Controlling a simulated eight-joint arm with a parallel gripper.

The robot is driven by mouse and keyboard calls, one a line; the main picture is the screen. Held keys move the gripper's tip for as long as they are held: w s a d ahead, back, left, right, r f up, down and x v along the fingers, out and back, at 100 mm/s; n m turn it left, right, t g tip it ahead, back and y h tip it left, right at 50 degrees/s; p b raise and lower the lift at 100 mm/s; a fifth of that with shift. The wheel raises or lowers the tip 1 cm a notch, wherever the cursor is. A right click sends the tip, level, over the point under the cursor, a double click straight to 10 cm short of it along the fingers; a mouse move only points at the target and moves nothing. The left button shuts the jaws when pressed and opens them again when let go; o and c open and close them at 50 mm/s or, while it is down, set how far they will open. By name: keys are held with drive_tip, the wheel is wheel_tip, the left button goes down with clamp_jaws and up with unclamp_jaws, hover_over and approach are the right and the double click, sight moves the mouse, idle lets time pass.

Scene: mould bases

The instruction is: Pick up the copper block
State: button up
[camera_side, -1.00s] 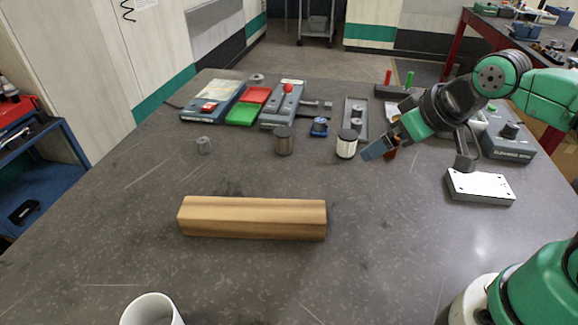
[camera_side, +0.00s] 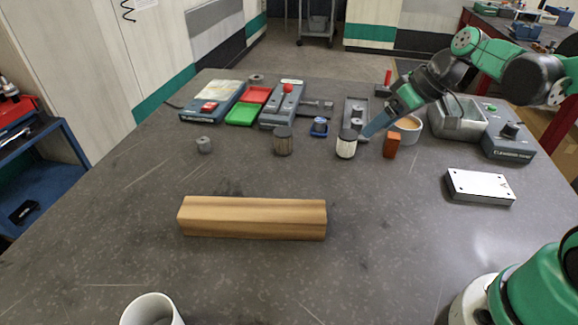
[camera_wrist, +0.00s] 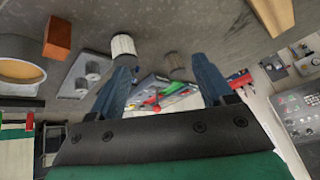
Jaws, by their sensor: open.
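The copper block (camera_side: 391,145) is a small orange-brown upright block standing on the dark table, right of a black-topped white cylinder. It also shows at the upper left of the wrist view (camera_wrist: 57,38). My gripper (camera_side: 371,130) is just left of and above the block in the side view, with its blue fingers pointing down to the left. In the wrist view my gripper (camera_wrist: 162,68) has its two fingers wide apart with nothing held between them. The block lies outside the fingers, to the left.
The black-topped white cylinder (camera_side: 346,146) stands close to my fingertips. A tape roll (camera_side: 408,129) is behind the copper block, beside a metal bin (camera_side: 459,122). A drilled metal plate (camera_side: 480,187) lies at right. A long wooden bar (camera_side: 252,217) lies in front, with clear table around it.

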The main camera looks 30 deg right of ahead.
sight(394, 135)
drive_tip(key=d+f+n+t+y, duration=0.1)
drive_tip(key=d+f+n, duration=0.1)
drive_tip(key=d, duration=0.2)
drive_tip(key=w+d+f+n+t+y, duration=0.1)
drive_tip(key=d+f+n+y, duration=0.1)
drive_tip(key=d, duration=0.3)
drive_tip(key=d+f+n+t+y, duration=0.2)
drive_tip(key=d+f, duration=0.1)
drive_tip(key=d, duration=0.2)
drive_tip(key=shift+w+d+f, duration=0.2)
drive_tip(key=shift+d+f, duration=0.05)
drive_tip(key=shift+f, duration=0.15)
drive_tip(key=shift+s+d+f+y, duration=0.2)
drive_tip(key=shift+y, duration=0.2)
drive_tip(key=shift+w+f+n+t, duration=0.1)
drive_tip(key=shift+f+n+t, duration=0.05)
drive_tip(key=shift+n+t, duration=0.15)
drive_tip(key=shift+x, duration=2.65)
clamp_jaws()
